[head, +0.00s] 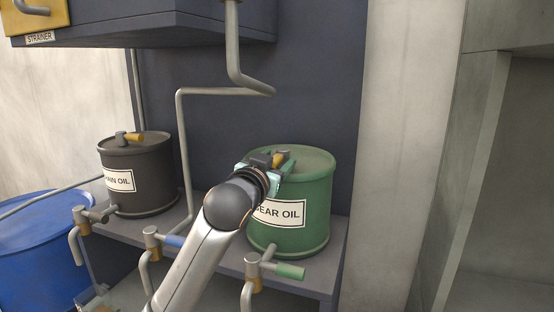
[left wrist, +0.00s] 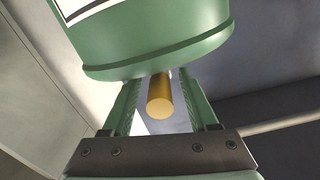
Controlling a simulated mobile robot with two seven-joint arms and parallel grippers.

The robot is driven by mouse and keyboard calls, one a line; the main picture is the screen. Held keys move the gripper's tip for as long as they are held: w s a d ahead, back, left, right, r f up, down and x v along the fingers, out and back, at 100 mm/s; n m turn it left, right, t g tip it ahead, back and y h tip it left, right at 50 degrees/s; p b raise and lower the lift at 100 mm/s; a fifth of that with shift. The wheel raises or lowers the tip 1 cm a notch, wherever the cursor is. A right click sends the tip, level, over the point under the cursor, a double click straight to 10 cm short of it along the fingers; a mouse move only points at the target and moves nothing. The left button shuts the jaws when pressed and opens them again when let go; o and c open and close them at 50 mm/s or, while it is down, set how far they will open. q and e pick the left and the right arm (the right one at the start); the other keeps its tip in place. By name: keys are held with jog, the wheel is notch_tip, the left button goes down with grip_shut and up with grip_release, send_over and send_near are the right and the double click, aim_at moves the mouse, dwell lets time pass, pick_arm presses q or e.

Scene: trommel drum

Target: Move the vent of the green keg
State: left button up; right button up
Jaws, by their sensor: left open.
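The green keg (head: 312,190), labelled "GEAR OIL", stands upright on a grey shelf. Its vent (head: 279,158) is on the lid and has a yellow handle. My left gripper (head: 270,167) is at the lid beside the vent and partly hides it. In the left wrist view the gripper's two green fingers (left wrist: 158,88) are apart. The round end of the yellow vent handle (left wrist: 160,108) shows between them, with gaps on both sides. The keg (left wrist: 150,45) shows upside down behind it. My right gripper is not in view.
A dark keg (head: 140,180) with its own yellow-handled vent stands on the shelf (head: 215,255) to the left. Taps line the shelf front, including a green-handled one (head: 288,271) below the green keg. A bent pipe (head: 182,150) rises between the kegs. A blue drum (head: 40,245) is lower left.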

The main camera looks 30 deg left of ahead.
pick_arm(q)
jog(key=shift+s, duration=0.1)
grip_shut()
jog(key=shift+r, duration=0.1)
dwell(0.3)
dwell(0.9)
